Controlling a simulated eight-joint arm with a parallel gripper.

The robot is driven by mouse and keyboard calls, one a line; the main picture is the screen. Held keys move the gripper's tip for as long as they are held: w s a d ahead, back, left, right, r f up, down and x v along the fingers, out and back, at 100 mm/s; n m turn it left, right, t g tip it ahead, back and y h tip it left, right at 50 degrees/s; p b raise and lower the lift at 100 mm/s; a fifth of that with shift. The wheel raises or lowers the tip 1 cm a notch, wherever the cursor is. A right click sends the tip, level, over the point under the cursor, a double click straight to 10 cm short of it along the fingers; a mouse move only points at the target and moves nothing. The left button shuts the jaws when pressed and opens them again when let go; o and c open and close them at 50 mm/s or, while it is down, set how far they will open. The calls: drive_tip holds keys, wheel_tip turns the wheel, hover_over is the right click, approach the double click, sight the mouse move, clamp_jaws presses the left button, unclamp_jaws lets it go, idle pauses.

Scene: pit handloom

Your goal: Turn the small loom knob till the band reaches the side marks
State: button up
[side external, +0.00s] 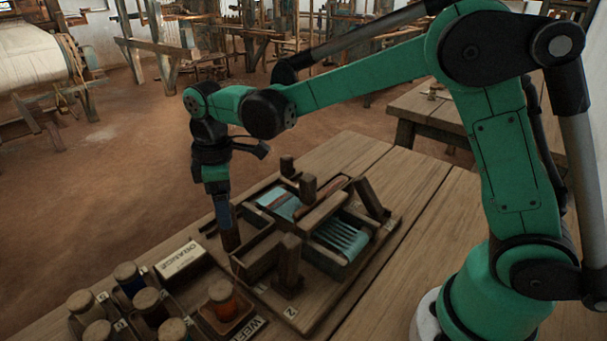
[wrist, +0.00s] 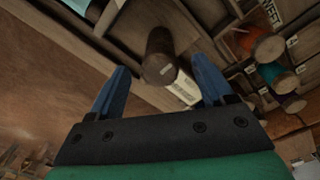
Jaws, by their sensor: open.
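The small loom (side external: 262,252) is a wooden frame on the table, with a teal band (side external: 280,203) that has a red stripe and teal threads at its right. A dark brown round post, which looks like the knob (side external: 231,240), stands at its left corner below my gripper (side external: 223,212). In the wrist view the knob (wrist: 158,58) shows end-on between the blue fingertips of my gripper (wrist: 160,68). The fingers are open, with a gap visible on each side of it. I cannot make out the side marks.
A box labelled ORANGE (side external: 180,260) stands left of the loom. Several corked spools or jars sit in front of it, one with orange thread (side external: 222,299). Upright wooden posts (side external: 289,260) rise from the loom. The table is clear to the right (side external: 400,270).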

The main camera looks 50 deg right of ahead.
clamp_jaws()
drive_tip(key=shift+m, duration=0.3)
drive_tip(key=m, duration=0.3)
drive_tip(key=shift+m, duration=2.1)
unclamp_jaws()
